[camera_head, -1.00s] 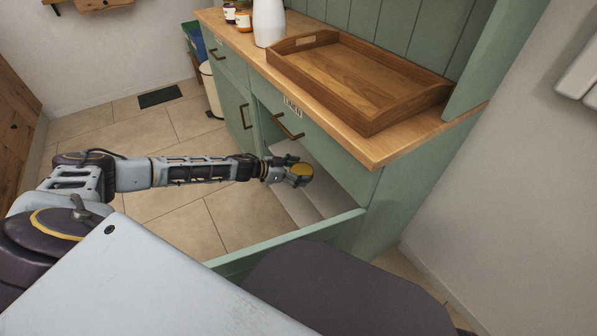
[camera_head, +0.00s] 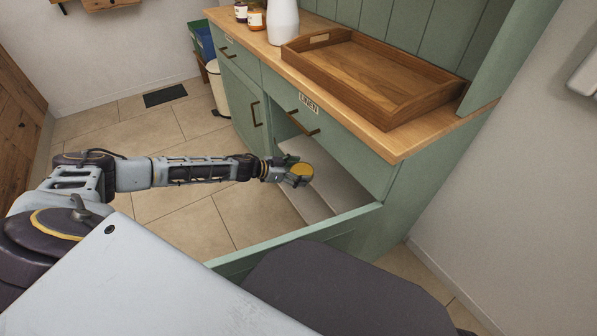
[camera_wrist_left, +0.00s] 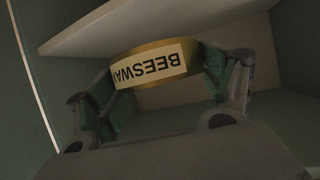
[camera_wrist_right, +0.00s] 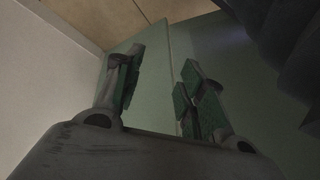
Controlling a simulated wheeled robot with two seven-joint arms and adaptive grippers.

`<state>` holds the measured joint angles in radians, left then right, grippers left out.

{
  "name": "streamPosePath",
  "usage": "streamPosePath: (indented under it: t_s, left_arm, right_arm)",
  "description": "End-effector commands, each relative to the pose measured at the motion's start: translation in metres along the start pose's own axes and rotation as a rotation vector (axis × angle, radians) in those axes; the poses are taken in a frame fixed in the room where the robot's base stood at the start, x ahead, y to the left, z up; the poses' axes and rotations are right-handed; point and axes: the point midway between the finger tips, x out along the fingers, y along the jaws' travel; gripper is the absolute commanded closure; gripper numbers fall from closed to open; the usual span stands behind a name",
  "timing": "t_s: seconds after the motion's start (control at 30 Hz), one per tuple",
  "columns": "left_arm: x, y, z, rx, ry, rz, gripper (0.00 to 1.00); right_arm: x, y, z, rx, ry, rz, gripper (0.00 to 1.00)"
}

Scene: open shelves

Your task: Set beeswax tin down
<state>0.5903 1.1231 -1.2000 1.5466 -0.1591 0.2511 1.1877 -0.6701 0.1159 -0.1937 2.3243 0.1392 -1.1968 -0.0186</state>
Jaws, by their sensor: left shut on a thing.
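The beeswax tin (camera_head: 301,170) is a round yellow tin, held at the open lower compartment of the green cupboard (camera_head: 372,163). In the left wrist view the tin (camera_wrist_left: 154,64) shows a pale label reading "BEESWA", upside down. My left gripper (camera_head: 298,176) is shut on it, with one finger on each side in the left wrist view (camera_wrist_left: 160,75). A pale shelf (camera_head: 330,185) lies inside the compartment, and the tin appears over it; the gap cannot be told. My right gripper (camera_wrist_right: 152,90) is open and empty in the right wrist view, before a green panel.
An open green door (camera_head: 300,245) stands at the near side of the compartment. A drawer labelled LINEN (camera_head: 308,103) is above. On the worktop are a wooden tray (camera_head: 370,80), a white vase (camera_head: 284,22) and jars (camera_head: 256,18).

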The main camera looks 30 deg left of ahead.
Motion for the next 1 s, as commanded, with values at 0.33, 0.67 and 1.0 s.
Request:
streamPosePath:
  t_s: [0.33,0.67,1.0]
  left_arm:
    - [0.000,0.001,-0.003,0.000,0.003,-0.001,0.61]
    - [0.002,0.005,-0.006,-0.003,0.003,-0.006,0.61]
    - [0.004,0.016,-0.013,-0.010,0.002,-0.019,0.61]
  right_arm:
    - [0.001,0.000,0.000,-0.001,0.000,0.000,0.60]
    - [0.006,0.000,0.001,-0.002,-0.002,0.000,0.60]
    - [0.017,0.002,0.003,-0.005,-0.009,0.000,0.60]
